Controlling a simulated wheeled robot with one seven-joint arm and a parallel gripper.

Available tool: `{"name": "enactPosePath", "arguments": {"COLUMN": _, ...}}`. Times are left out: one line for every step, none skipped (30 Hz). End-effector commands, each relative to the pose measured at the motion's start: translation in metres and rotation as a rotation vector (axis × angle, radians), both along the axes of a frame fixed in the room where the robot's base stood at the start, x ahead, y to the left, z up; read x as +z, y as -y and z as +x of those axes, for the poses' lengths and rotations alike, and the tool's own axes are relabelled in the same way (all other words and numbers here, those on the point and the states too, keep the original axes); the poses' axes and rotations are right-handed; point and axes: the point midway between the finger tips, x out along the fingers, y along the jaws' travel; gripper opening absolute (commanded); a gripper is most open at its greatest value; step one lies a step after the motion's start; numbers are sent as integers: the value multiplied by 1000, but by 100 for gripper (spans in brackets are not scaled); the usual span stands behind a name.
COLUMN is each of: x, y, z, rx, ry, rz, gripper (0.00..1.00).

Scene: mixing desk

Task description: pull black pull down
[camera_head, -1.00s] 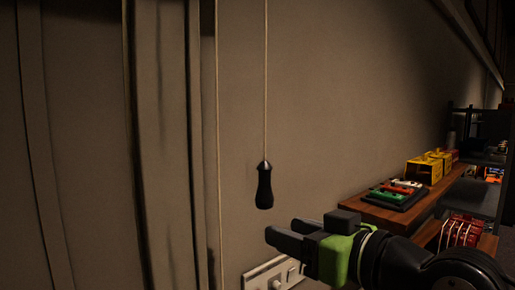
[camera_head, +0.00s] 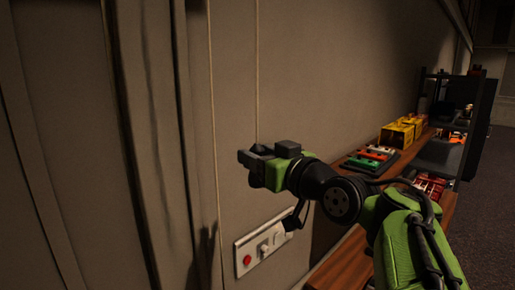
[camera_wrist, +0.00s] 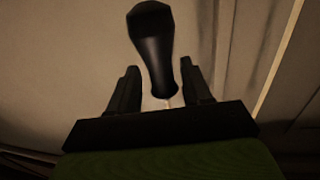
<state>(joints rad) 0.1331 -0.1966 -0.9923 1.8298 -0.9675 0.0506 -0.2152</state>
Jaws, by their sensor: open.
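The black pull (camera_wrist: 153,38) hangs on a thin cord (camera_head: 257,75) in front of the wall. In the wrist view its thick end points to the top of the picture, and its narrow cord end lies between the fingers. My gripper (camera_wrist: 159,72) is open, with one finger on each side of the pull's narrow part. I see gaps beside it and cannot tell of any contact. In the head view my gripper (camera_head: 246,158) is at the lower end of the visible cord, and the pull is hidden behind it.
A second cord (camera_head: 213,120) hangs to the left, near the wall trim. A switch panel (camera_head: 264,247) with a red button is on the wall below my gripper. A wooden shelf (camera_head: 345,262) with several devices and yellow boxes (camera_head: 397,133) stands at right.

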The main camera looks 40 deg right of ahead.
Motion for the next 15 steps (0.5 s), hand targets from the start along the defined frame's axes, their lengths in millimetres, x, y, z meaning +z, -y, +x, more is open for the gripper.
{"name": "enactPosePath", "arguments": {"x": 1, "y": 0, "z": 4, "rx": 1, "ry": -2, "rz": 0, "gripper": 49}}
{"name": "enactPosePath", "arguments": {"x": 0, "y": 0, "z": 5, "rx": 1, "ry": -2, "rz": 0, "gripper": 49}}
{"name": "enactPosePath", "arguments": {"x": 0, "y": 1, "z": 6, "rx": 1, "ry": 0, "rz": 0, "gripper": 49}}
{"name": "enactPosePath", "arguments": {"x": 0, "y": 1, "z": 6, "rx": 1, "ry": 0, "rz": 0, "gripper": 49}}
{"name": "enactPosePath", "arguments": {"x": 0, "y": 1, "z": 6, "rx": 1, "ry": 1, "rz": 0, "gripper": 49}}
{"name": "enactPosePath", "arguments": {"x": 0, "y": 1, "z": 6, "rx": 1, "ry": 1, "rz": 0, "gripper": 49}}
{"name": "enactPosePath", "arguments": {"x": 0, "y": 1, "z": 6, "rx": 1, "ry": 1, "rz": 0, "gripper": 49}}
{"name": "enactPosePath", "arguments": {"x": 0, "y": 0, "z": 6, "rx": 1, "ry": 0, "rz": 0, "gripper": 49}}
{"name": "enactPosePath", "arguments": {"x": -1, "y": 0, "z": 6, "rx": 1, "ry": 0, "rz": 0, "gripper": 49}}
{"name": "enactPosePath", "arguments": {"x": -1, "y": 0, "z": 6, "rx": 1, "ry": 0, "rz": 0, "gripper": 44}}
{"name": "enactPosePath", "arguments": {"x": -1, "y": 0, "z": 6, "rx": 1, "ry": 0, "rz": 0, "gripper": 40}}
{"name": "enactPosePath", "arguments": {"x": -1, "y": 0, "z": 6, "rx": 1, "ry": 0, "rz": 0, "gripper": 34}}
{"name": "enactPosePath", "arguments": {"x": -1, "y": 0, "z": 6, "rx": 1, "ry": 0, "rz": 0, "gripper": 29}}
{"name": "enactPosePath", "arguments": {"x": -1, "y": 1, "z": 6, "rx": 1, "ry": 0, "rz": 0, "gripper": 24}}
{"name": "enactPosePath", "arguments": {"x": -1, "y": 1, "z": 6, "rx": 0, "ry": 0, "rz": 0, "gripper": 18}}
